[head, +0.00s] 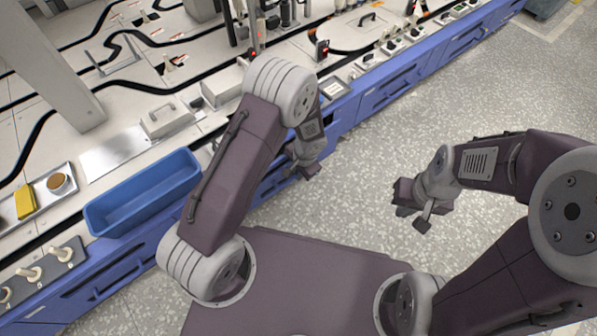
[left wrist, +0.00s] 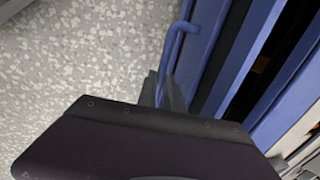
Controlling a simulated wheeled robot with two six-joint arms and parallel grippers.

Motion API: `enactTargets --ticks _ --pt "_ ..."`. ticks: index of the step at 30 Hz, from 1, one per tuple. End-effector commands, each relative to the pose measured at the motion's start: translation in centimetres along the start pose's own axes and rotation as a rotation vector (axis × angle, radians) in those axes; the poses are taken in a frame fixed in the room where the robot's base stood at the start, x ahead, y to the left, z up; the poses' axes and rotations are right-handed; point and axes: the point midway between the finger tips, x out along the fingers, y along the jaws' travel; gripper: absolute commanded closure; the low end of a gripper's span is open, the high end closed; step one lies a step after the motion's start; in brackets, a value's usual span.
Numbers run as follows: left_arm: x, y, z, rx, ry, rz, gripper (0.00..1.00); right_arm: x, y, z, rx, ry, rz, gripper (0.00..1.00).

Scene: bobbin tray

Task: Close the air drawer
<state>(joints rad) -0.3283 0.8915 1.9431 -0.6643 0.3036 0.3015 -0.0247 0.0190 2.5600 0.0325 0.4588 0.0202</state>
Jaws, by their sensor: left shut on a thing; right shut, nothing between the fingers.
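The blue drawer front (left wrist: 206,45) is in the left wrist view, with a blue bar handle (left wrist: 178,32) on its outer side. A dark gap runs behind blue panels there; how far the drawer stands open is hard to tell. My left gripper (left wrist: 164,90) is shut on the lower end of the handle. In the head view my left gripper (head: 308,172) is beside the blue bench front, partly hidden by my own arm. My right gripper (head: 413,208) is shut and empty over the floor, away from the bench.
The bench's blue front (head: 383,92) runs diagonally from lower left to upper right. A blue bin (head: 143,196) stands on its near edge. Tools, black hoses and a tray with a yellow block (head: 25,201) lie on the bench. The speckled floor (head: 365,170) to the right is clear.

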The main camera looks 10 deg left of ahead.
Motion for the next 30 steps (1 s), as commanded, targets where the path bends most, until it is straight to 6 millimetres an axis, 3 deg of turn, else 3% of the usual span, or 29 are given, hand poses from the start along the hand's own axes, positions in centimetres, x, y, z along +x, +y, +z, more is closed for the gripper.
enactTargets --ticks 25,30 --pt "0.0 -0.1 0.0 0.000 0.000 0.000 1.00 -0.1 0.0 0.0 0.000 0.000 0.000 1.00" --pt "0.0 -2.6 0.0 -0.005 -0.001 0.000 1.00 -1.8 0.0 -0.2 0.000 0.000 0.000 1.00"
